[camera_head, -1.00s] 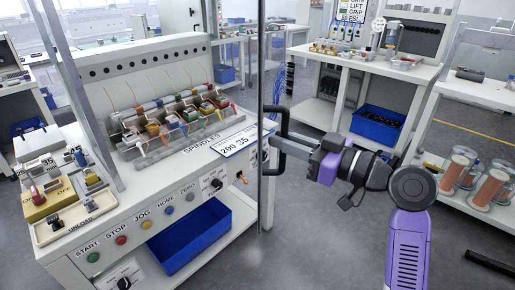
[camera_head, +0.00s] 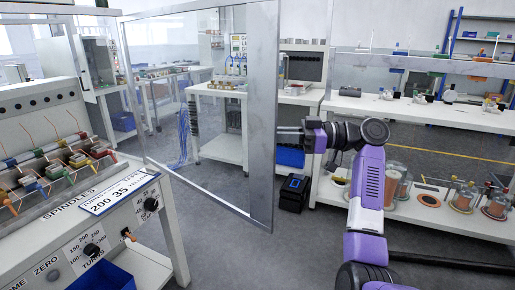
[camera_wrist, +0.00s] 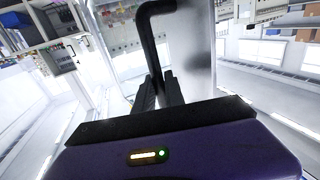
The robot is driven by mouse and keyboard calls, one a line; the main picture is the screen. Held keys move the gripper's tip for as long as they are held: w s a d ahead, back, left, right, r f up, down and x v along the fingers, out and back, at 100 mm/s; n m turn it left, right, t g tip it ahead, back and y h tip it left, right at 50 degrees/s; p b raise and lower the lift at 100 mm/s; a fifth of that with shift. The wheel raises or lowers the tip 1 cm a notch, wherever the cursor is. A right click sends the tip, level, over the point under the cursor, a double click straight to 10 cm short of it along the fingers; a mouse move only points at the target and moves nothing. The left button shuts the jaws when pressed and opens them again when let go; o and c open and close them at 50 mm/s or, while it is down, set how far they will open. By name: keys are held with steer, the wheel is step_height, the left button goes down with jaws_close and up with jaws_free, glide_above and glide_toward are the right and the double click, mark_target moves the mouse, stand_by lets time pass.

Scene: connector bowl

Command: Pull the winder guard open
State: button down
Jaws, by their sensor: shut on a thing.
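The winder guard (camera_head: 262,120) is a clear panel in a grey metal frame. In the head view it stands swung out from the winder (camera_head: 120,215), its free edge over the aisle. Its black bar handle (camera_wrist: 149,42) shows in the wrist view, running down between my fingers. My gripper (camera_wrist: 160,92) is shut on this handle. In the head view my gripper (camera_head: 282,131) is at the guard's outer edge, with its fingertips partly hidden there.
The winder's spindle row (camera_head: 55,170) and front knobs are uncovered at left. A bench (camera_head: 430,113) with reels beneath stands at right. Grey floor is clear in the middle foreground.

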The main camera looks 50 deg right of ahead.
steer(key=shift+w+d+f+b, duration=0.1)
steer(key=shift+w+d+b, duration=0.1)
steer(key=shift+d, duration=0.8)
steer(key=shift+w+d+b, duration=0.1)
steer(key=shift+w+d, duration=0.1)
steer(key=shift+d, duration=0.75)
steer(key=c, duration=1.4)
jaws_free()
steer(key=v, duration=0.7)
steer(key=shift+s+d, duration=0.3)
